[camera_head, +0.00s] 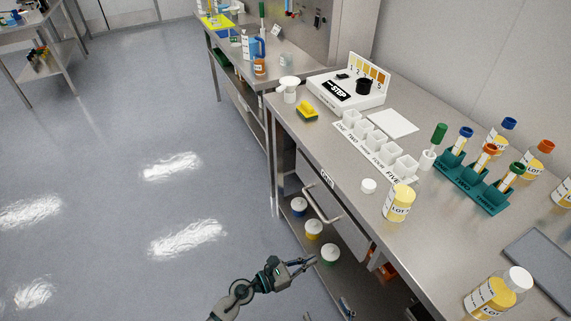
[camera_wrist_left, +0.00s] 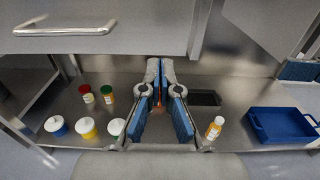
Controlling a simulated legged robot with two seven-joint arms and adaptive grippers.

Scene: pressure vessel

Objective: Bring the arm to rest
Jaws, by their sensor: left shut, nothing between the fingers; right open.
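My left gripper (camera_head: 303,265) is in front of the bench's lower shelf in the head view, below the drawer handle. In the left wrist view its two blue-padded fingers (camera_wrist_left: 162,125) point toward the lower shelf; it is shut with nothing held. My right gripper (camera_head: 328,311) shows only as fingertips at the bottom edge of the head view, lower than the left one. It is open, and the rest of it is out of frame.
The steel bench (camera_head: 440,240) carries bottles, a tube rack (camera_head: 477,178) and white cups. A drawer handle (camera_head: 322,207) juts out above my left gripper. White-lidded jars (camera_head: 330,253) stand on the lower shelf, with a blue tray (camera_wrist_left: 282,125).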

